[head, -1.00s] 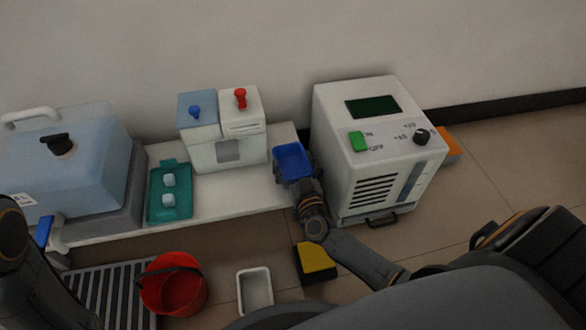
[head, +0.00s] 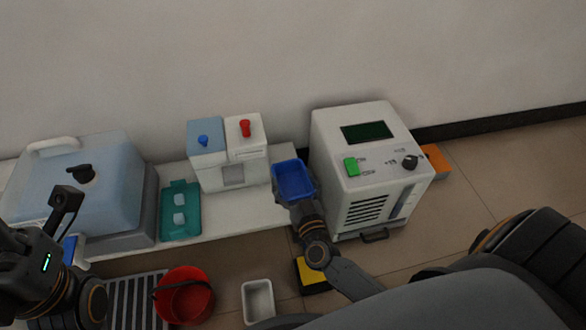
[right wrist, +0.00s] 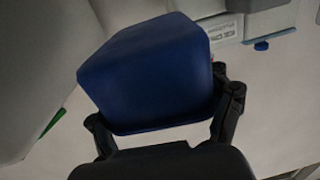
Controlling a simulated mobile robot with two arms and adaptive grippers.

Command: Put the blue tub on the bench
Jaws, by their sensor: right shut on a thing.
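The blue tub (head: 292,181) is held upright, open side up, in my right gripper (head: 299,201). In the right wrist view the tub (right wrist: 155,75) fills the middle, with the dark fingers (right wrist: 165,125) shut on it. In the head view it shows at the right end of the white bench (head: 235,209), beside the white machine. I cannot tell whether its base touches the bench. My left gripper (head: 62,205) is at the far left, in front of the pale blue box; its finger state is unclear.
The white machine (head: 345,195) stands close to the tub's right. A two-part dispenser (head: 232,175) and a teal tray (head: 181,228) with white cubes are on the bench. A red bucket (head: 185,300), a white bin (head: 258,302) and a yellow-black block (head: 312,276) are on the floor.

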